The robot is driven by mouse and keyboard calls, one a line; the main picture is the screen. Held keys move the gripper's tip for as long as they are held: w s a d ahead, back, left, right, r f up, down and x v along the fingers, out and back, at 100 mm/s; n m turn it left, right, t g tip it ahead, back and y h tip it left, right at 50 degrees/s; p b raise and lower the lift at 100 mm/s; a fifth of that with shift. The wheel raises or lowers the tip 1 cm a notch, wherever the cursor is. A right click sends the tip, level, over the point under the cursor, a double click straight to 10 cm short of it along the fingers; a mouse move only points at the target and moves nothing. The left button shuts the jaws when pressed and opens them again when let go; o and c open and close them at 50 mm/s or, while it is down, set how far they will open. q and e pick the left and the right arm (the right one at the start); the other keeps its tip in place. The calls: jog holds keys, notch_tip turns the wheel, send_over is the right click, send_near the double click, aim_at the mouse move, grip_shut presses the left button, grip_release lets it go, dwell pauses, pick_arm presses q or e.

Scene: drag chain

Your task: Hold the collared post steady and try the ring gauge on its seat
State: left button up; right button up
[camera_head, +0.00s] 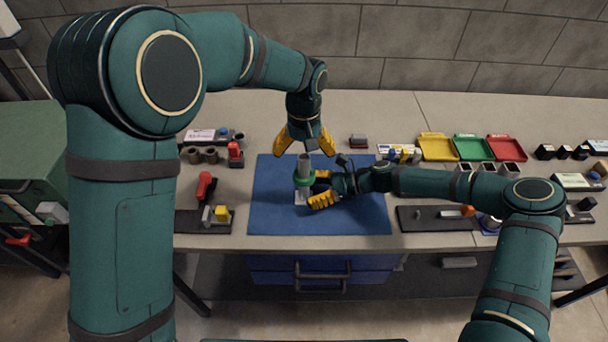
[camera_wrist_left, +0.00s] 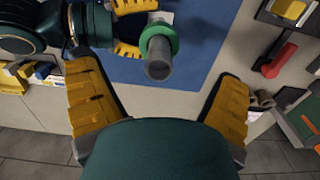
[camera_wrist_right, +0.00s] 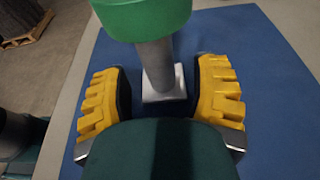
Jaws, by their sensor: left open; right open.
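The grey post (camera_head: 305,161) stands upright on a pale square base (camera_head: 301,197) on the blue mat. A thick green ring (camera_head: 303,184) goes around it; I cannot tell whether this is its collar or the ring gauge. In the left wrist view the post's grey top (camera_wrist_left: 158,62) sticks out through the green ring (camera_wrist_left: 165,38). My left gripper (camera_head: 305,140) is open and empty, pointing down just behind and above the post. My right gripper (camera_wrist_right: 162,95) is open, low down, with fingers on either side of the shaft (camera_wrist_right: 156,62), below the green ring, with visible gaps.
The blue mat (camera_head: 355,215) is mostly clear. Brown hollow cylinders (camera_head: 209,155), a red part (camera_head: 235,152) and a tray with a red-handled tool (camera_head: 205,186) lie left. Yellow, green and red bins (camera_head: 506,148) stand right, with a dark tray (camera_head: 432,222) in front.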

jog(key=v, duration=1.1)
